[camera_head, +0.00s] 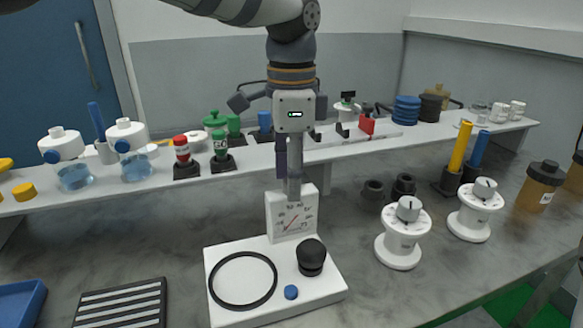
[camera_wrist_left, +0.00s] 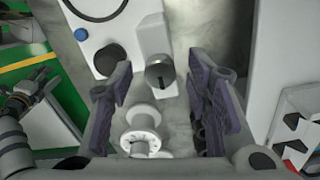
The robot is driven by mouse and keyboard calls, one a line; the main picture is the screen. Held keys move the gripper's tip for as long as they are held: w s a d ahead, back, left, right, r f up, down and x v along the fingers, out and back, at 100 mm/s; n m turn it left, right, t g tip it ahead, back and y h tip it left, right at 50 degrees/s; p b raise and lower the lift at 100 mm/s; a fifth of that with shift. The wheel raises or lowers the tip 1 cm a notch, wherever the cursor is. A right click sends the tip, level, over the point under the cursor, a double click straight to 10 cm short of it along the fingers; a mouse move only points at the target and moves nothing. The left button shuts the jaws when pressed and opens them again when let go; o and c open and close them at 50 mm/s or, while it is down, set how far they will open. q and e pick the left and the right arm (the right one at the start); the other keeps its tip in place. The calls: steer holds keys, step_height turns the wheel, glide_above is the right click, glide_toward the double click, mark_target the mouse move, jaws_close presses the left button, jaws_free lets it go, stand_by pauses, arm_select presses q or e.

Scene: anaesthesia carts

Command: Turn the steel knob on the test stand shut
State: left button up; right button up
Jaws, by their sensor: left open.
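The test stand (camera_head: 228,258) is a white base with a black ring, a black knob and a blue button. An upright white gauge block (camera_head: 309,213) with a dial rises at its back. The steel knob (camera_wrist_left: 160,73) is round with a dark slot, at the gauge block in the left wrist view. In the head view my left gripper (camera_head: 293,195) points down and hides it. In the left wrist view my left gripper (camera_wrist_left: 160,80) is open, with a finger on each side of the knob and visible gaps. My right gripper (camera_wrist_left: 22,96) appears at the left edge, its opening unclear.
Two white spools with steel tops, a near one (camera_head: 398,248) and a far one (camera_head: 468,225), stand right of the stand. A raised white shelf (camera_head: 240,160) with bottles runs behind. A striped black block (camera_head: 120,305) and blue tray (camera_head: 20,300) lie at left.

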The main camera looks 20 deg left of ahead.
arm_select(q)
step_height(320, 180, up, 12)
stand_by(0.3)
